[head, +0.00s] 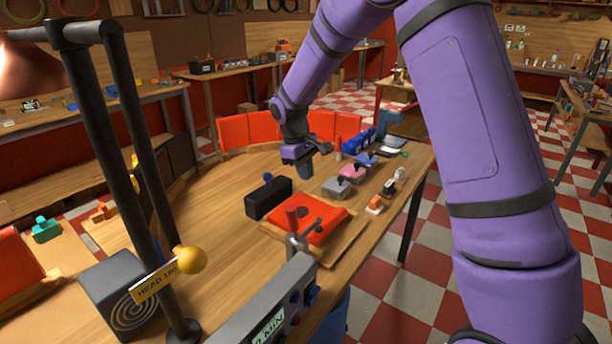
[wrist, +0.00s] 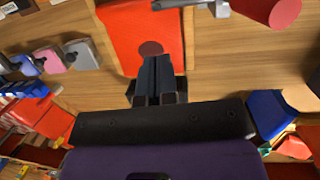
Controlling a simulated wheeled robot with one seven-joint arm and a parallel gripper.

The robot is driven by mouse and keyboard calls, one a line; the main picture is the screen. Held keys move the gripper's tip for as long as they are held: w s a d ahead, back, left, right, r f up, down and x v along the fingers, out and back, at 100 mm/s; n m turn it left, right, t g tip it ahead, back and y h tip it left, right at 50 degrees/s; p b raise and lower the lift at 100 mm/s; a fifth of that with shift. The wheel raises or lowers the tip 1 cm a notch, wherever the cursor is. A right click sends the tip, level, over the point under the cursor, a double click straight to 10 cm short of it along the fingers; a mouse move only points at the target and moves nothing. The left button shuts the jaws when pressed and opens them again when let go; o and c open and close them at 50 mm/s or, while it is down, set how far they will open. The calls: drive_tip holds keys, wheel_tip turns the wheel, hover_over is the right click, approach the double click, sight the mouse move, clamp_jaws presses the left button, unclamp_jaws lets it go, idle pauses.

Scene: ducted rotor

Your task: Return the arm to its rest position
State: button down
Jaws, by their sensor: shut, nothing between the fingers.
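My purple arm reaches from the right over the wooden workbench (head: 222,207) in the head view. My gripper (head: 310,172) hangs above the bench, with its fingers pointing down. In the wrist view the dark fingers of my gripper (wrist: 158,92) are together with nothing between them. Past the fingertips lies a red-orange panel (wrist: 135,38), which also shows on a wooden board in the head view (head: 322,226). My gripper is apart from it.
A black block (head: 268,199) stands left of the red panel. Small pink and grey devices (head: 344,183) line the bench's right side. Red upright panels (head: 250,130) edge the back. A grey control box (head: 262,305) and dark posts (head: 110,150) stand in front.

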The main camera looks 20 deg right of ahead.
drive_tip(key=s+d+r+m+t+y, duration=0.1)
drive_tip(key=s+d+r+m+t, duration=0.25)
drive_tip(key=s+r, duration=1.35)
drive_tip(key=s+r+m+t, duration=0.1)
drive_tip(key=s, duration=0.8)
drive_tip(key=s+d+r+m+t+y, duration=0.1)
drive_tip(key=s+r+m+t, duration=0.1)
drive_tip(key=s, duration=0.8)
drive_tip(key=shift+d+r, duration=0.3)
